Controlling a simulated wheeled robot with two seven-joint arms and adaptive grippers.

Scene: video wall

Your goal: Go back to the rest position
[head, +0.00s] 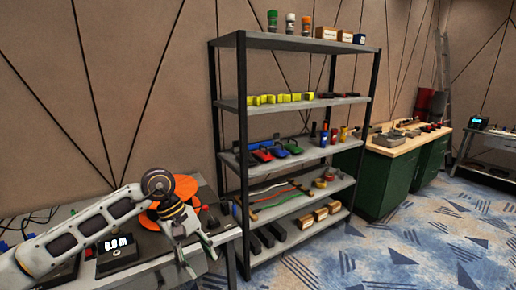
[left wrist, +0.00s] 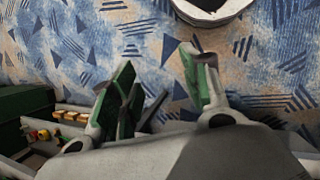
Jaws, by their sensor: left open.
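My left arm comes in from the left in the head view, and its gripper (head: 197,257) hangs over the front right part of the grey table (head: 222,238). The gripper points down and its fingers are apart with nothing between them. In the left wrist view the two green-padded fingers (left wrist: 160,90) are spread, with patterned carpet beyond them. My right gripper is in neither view.
A metal shelf (head: 241,150) holding tools, boxes and bottles stands just right of my left gripper. An orange spool (head: 183,188) and a device with a lit display (head: 117,254) are on the table. A green workbench (head: 388,180) stands farther right. Carpet (head: 400,250) is clear at front right.

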